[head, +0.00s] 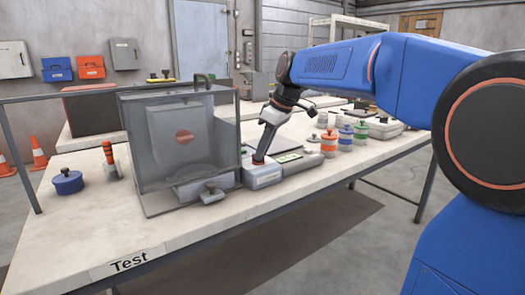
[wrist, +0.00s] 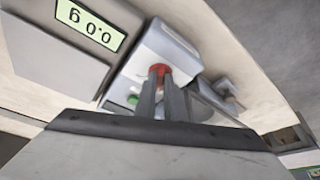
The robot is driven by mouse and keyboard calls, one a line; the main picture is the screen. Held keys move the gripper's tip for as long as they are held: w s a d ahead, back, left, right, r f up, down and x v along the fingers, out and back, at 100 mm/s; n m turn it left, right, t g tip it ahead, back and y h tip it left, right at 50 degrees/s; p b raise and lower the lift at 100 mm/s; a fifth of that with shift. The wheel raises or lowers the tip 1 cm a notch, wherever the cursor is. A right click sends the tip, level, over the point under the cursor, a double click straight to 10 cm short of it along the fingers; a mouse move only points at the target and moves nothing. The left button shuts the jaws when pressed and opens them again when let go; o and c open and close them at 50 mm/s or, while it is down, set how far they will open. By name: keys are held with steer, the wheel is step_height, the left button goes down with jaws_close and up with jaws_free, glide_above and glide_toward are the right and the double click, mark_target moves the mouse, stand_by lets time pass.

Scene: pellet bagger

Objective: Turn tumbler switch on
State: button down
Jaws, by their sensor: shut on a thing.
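A small grey-white control box (head: 264,178) stands on the bench, right of the clear enclosure; it also shows in the wrist view (wrist: 175,42). A red switch part (wrist: 159,68) sits on the box face, with a green button (wrist: 132,100) beside it. My gripper (head: 259,157) reaches down onto the top of the box. In the wrist view its two fingers (wrist: 163,82) are close together with their tips on the red part, shut on it. The fingers partly hide the switch, so I cannot tell its position.
A clear-walled enclosure (head: 165,150) stands close left of the box, with a grey handled piece (head: 212,194) in front. A scale with a green display (wrist: 88,24) adjoins the box. Several lidded jars (head: 329,144) stand to the right. The bench front (head: 130,235) is clear.

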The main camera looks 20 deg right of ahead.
steer(key=shift+m, duration=0.3)
steer(key=m, duration=0.1)
steer(key=m+h, duration=0.1)
steer(key=m, duration=0.1)
steer(key=m+t, duration=0.1)
steer(key=shift+s+a, duration=0.2)
steer(key=shift+a, duration=0.1)
steer(key=shift+a+m+t+h, duration=0.15)
steer(key=shift+m+h, duration=0.3)
steer(key=shift+m, duration=0.55)
steer(key=shift+a+m+t+h, duration=0.15)
steer(key=shift+m+h, duration=0.3)
steer(key=shift+m, duration=0.55)
steer(key=shift+d, duration=0.1)
steer(key=c, duration=1.8)
jaws_free()
steer(key=shift+c, duration=0.2)
steer(key=v, duration=1.7)
steer(key=shift+r, duration=0.25)
steer(key=shift+o, duration=0.4)
steer(key=shift+s, duration=0.1)
